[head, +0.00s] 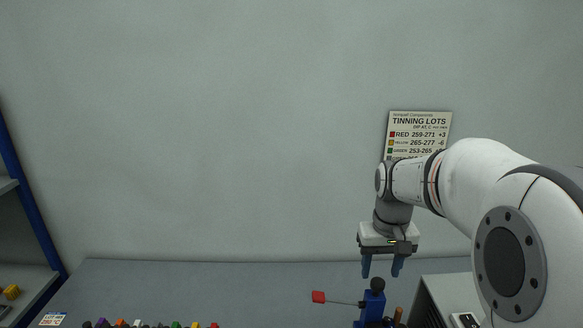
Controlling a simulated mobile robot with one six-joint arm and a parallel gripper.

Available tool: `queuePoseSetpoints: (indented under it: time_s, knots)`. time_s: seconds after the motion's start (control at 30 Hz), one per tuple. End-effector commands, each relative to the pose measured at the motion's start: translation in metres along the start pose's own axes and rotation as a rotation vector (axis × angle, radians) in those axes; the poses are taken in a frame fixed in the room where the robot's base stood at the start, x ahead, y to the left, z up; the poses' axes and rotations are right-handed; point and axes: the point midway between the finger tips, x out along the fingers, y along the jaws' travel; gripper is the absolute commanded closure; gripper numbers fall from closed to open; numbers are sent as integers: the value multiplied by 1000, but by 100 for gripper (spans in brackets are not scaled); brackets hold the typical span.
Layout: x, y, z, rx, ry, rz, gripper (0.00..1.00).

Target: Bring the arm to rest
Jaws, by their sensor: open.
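My gripper (382,267) is at right of centre in the head view, pointing down with its two blue fingers apart. It is open, and nothing shows between the fingers. It hangs above the grey bench, just above a blue stand (374,303) with a dark round top. My white arm reaches in from the right edge and covers part of the wall sign.
Several small coloured pieces (137,323) line the bench's (230,285) front. A pale box (447,292) stands at right, a blue-framed shelf (30,195) at left. A tinning sign (420,122) hangs behind.

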Motion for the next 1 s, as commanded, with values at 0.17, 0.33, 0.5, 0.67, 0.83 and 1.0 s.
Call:
queuePoseSetpoints:
  time_s: [0.17, 0.33, 0.5, 0.67, 0.83, 1.0]
  knots:
    - [-5, -18, 53, -3, 85, 6, 51]
    - [0, -32, 105, -4, 164, 7, 51]
    - [12, -40, 145, -3, 229, 4, 51]
    - [21, -44, 165, -3, 262, 1, 51]
    - [23, -44, 170, -2, 269, 0, 51]
    - [23, -44, 169, -2, 268, 0, 51]
